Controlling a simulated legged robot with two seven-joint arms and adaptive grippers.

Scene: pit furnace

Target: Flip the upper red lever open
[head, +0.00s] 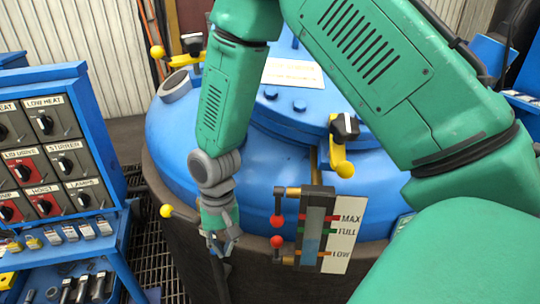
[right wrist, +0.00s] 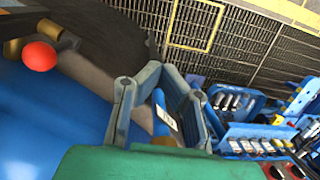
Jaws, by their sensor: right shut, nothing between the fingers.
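The level gauge (head: 318,225) stands on the side of the blue vessel, with a scale marked MAX, FULL and LOW. The upper red lever (head: 277,221) hangs down from the upper brass valve, its red ball at the bottom. The lower red lever (head: 277,241) has its ball just below, by the lower brass fitting. My right gripper (head: 222,240) is shut and empty, left of both balls and apart from them. In the right wrist view its fingers (right wrist: 160,72) meet. A red ball (right wrist: 40,56) shows at upper left there; I cannot tell which lever it belongs to. My left gripper is out of view.
A blue switch panel (head: 45,150) with padlocks and a tool shelf (head: 75,270) stand at the left. A yellow-knobbed handle (head: 167,211) sticks out left of the gripper. Another yellow lever (head: 342,158) is above the gauge. Grating floor lies between panel and vessel.

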